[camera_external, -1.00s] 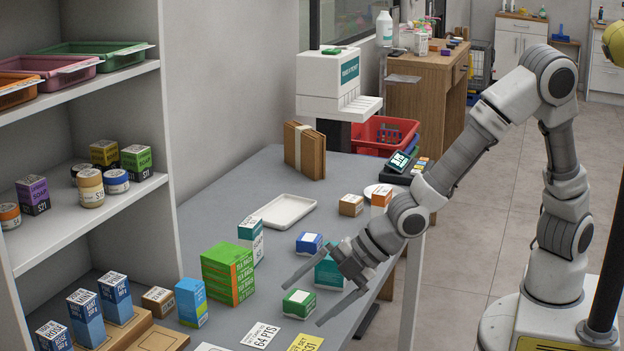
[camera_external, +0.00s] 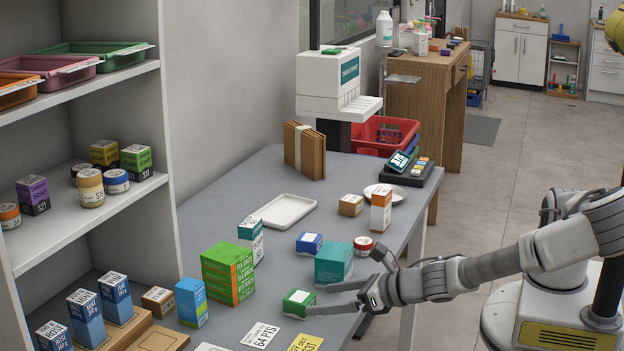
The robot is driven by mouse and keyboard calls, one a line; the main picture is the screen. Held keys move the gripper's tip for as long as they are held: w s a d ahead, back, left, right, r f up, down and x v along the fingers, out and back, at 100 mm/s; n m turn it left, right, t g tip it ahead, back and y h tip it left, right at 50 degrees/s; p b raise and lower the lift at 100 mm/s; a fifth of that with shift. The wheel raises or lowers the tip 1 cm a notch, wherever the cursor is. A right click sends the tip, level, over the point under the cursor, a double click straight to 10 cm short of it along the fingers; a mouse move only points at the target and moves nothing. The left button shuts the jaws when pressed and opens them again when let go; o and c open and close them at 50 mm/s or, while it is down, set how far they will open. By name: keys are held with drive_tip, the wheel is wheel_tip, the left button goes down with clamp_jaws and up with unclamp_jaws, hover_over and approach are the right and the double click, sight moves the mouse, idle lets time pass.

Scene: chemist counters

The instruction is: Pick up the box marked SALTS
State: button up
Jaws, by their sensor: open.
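I cannot read the word SALTS on any box at this size. A small green box with a white label on top (camera_external: 298,303) stands on the grey counter. A larger teal box (camera_external: 333,263) stands just behind it. My gripper (camera_external: 316,300) is open and low over the counter, reaching in from the right. Its two fingers point left towards the green box, with the tips close to its right side. I cannot tell whether they touch it.
A blue box (camera_external: 309,244), a red-sided jar (camera_external: 363,246) and an orange-and-white box (camera_external: 381,211) stand behind. Green tea boxes (camera_external: 228,274) stand left. Price cards (camera_external: 259,335) lie in front.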

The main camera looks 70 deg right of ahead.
sight(304, 297)
drive_tip(key=shift+w+d+h, duration=0.1)
drive_tip(key=shift+d+h, duration=0.2)
drive_tip(key=shift+d, duration=0.25)
drive_tip(key=shift+w+d, duration=0.1)
drive_tip(key=shift+w, duration=0.2)
drive_tip(key=shift+b+x, duration=0.95)
drive_tip(key=shift+x, duration=2.4)
drive_tip(key=c, duration=1.5)
